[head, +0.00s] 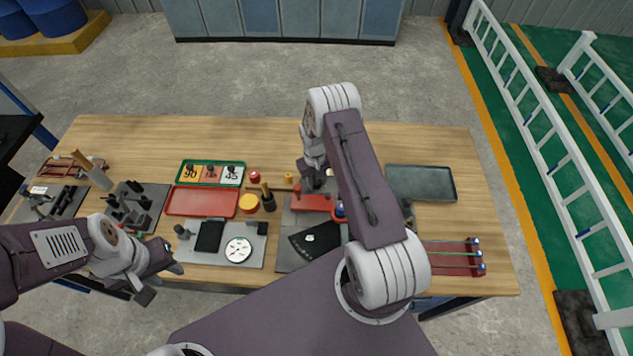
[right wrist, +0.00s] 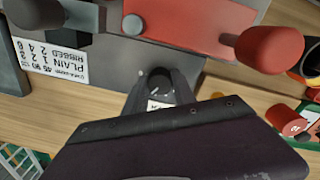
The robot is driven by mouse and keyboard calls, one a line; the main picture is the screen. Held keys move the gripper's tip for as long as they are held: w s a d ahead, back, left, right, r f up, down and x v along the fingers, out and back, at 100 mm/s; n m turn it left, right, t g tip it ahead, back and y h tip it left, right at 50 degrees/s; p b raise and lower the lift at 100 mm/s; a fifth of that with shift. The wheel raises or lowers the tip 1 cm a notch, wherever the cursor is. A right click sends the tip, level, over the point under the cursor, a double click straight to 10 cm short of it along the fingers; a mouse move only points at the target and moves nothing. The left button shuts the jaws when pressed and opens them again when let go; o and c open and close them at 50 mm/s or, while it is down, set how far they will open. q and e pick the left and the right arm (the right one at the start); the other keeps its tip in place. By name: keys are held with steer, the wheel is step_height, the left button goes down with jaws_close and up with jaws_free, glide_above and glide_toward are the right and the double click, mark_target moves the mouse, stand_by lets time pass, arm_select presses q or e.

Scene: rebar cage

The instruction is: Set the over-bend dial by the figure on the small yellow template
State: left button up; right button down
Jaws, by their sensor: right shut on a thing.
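The over-bend dial, a black knob (right wrist: 157,84) with a pale mark, sits on a grey plate in the right wrist view. My right gripper (right wrist: 160,96) is shut on it, one finger at each side. In the head view this gripper (head: 318,178) is over the bender, and my arm hides the dial. A chart (right wrist: 58,60) beside the dial reads PLAIN 1 2 3 and RIBBED 2 4 6. My left gripper (head: 160,281) is open and empty at the front left.
The red handle (right wrist: 195,25) of the bender is close above my right gripper. A red tray (head: 202,201), a white round gauge (head: 238,250) and a yellow round piece (head: 249,204) lie left of it. A dark empty tray (head: 421,183) stands right. The table's back strip is clear.

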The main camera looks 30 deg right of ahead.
mark_target(316, 182)
steer(key=shift+r, duration=0.1)
stand_by(0.3)
steer(key=c, duration=1)
jaws_free()
steer(key=shift+c, duration=0.2)
steer(key=shift+r, duration=0.3)
step_height(316, 182, up, 7)
steer(key=shift+a+b, duration=0.15)
steer(key=shift+b, duration=1)
steer(key=shift+r, duration=0.7)
